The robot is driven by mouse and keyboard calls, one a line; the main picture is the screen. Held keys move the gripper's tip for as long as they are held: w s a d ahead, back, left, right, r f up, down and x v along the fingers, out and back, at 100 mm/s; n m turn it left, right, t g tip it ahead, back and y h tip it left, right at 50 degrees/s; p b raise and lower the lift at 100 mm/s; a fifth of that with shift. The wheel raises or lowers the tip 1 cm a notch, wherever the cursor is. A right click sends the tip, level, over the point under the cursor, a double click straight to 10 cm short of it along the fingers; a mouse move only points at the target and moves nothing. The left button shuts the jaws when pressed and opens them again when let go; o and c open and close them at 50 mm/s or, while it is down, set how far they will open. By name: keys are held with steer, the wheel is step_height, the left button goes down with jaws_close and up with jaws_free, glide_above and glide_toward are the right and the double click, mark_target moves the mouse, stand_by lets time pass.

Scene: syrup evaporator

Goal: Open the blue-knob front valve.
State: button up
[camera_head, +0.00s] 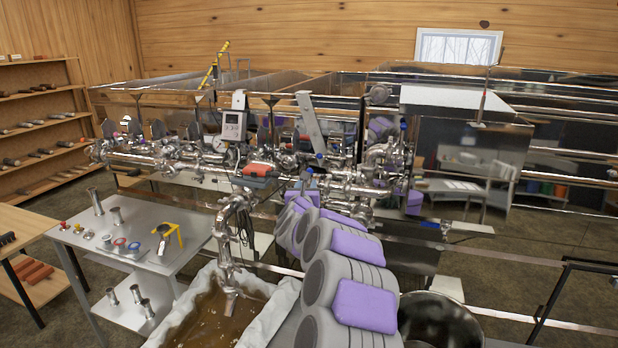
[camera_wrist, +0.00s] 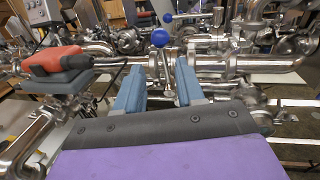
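The valve's blue knob (camera_wrist: 160,38) shows in the wrist view on top of a thin metal lever that rises from the steel pipework. A second, smaller blue knob (camera_wrist: 167,18) stands farther back on another lever. My gripper (camera_wrist: 158,78) is open and empty. Its two blue-grey fingers point toward the pipes, with the lever of the nearer blue knob between and beyond them. The knob appears above the fingertips; I cannot tell the exact distance. In the head view a small blue knob (camera_head: 309,170) shows just beyond my purple-and-grey arm, which hides the gripper's fingers.
A red-and-grey device (camera_wrist: 58,62) sits on the pipework left of my gripper. Steel pipes (camera_wrist: 270,62) run across behind. A side table (camera_head: 140,232) with fittings and a syrup-filled lined basin (camera_head: 192,325) stand at left. A steel pot (camera_head: 440,318) stands at lower right.

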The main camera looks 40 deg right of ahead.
mark_target(311, 181)
steer(key=x, duration=0.5)
steer(key=shift+s+d+f, duration=0.25)
steer(key=shift+d, duration=0.15)
steer(key=shift+w+d+r, duration=0.2)
steer(key=shift+w+d, duration=0.5)
steer(key=shift+w, duration=0.35)
steer(key=shift+w+d+f, duration=0.1)
steer(key=shift+w+d, duration=0.1)
steer(key=shift+d, duration=0.25)
steer(key=shift+w+d, duration=0.15)
steer(key=shift+d, duration=0.3)
steer(key=shift+a, duration=0.2)
steer(key=shift+c, duration=0.2)
steer(key=shift+a, duration=0.15)
steer(key=shift+c, duration=1.4)
jaws_close()
steer(key=shift+r, duration=0.2)
